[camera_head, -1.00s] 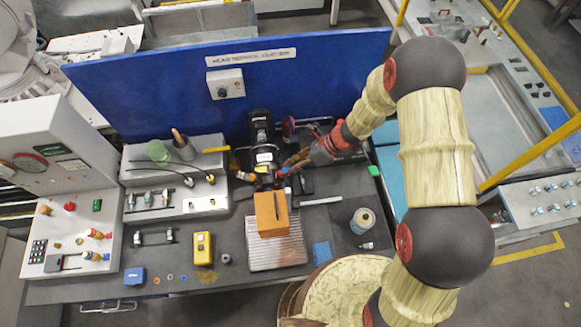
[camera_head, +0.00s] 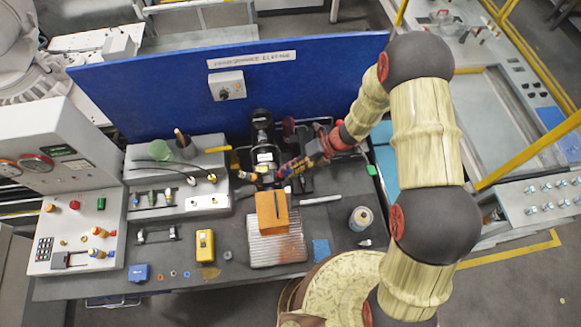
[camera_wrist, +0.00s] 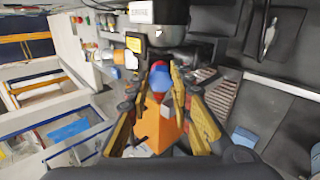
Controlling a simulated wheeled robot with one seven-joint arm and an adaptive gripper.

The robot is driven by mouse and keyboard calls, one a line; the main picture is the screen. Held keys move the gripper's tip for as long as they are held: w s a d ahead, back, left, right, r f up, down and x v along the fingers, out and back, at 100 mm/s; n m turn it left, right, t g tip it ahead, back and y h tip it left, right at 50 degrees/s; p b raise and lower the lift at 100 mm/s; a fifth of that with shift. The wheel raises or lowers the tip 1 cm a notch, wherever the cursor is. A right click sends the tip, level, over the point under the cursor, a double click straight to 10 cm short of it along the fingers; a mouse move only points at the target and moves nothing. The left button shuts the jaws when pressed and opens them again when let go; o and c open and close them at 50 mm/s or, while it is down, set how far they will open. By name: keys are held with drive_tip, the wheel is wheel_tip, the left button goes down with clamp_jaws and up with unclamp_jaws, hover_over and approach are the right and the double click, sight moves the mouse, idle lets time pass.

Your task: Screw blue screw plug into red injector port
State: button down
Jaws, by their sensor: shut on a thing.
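The blue screw plug (camera_wrist: 160,80) sits between the two yellow fingers of my gripper (camera_wrist: 161,72) in the wrist view. My gripper is shut on it. The red injector port (camera_wrist: 158,65) shows as a small red part just beyond the plug, against the dark device. The plug lines up closely with it, but I cannot tell whether the threads are engaged. In the head view my gripper (camera_head: 292,168) is at the right side of the black device (camera_head: 265,155). Blue and red show small at the fingertips there, and the contact is too small to judge.
An orange block (camera_head: 271,212) on a ribbed metal plate (camera_head: 277,250) stands in front of the device. A grey fixture (camera_head: 180,200) with cables is on the left, and a yellow meter (camera_head: 205,246) nearer. A spray can (camera_head: 359,220) stands right. The blue panel (camera_head: 160,95) rises behind.

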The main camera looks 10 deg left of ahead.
drive_tip(key=shift+m, duration=0.6)
drive_tip(key=c, duration=1.6)
unclamp_jaws()
drive_tip(key=shift+c, duration=0.2)
drive_tip(key=shift+o, duration=0.7)
drive_tip(key=shift+c, duration=1.1)
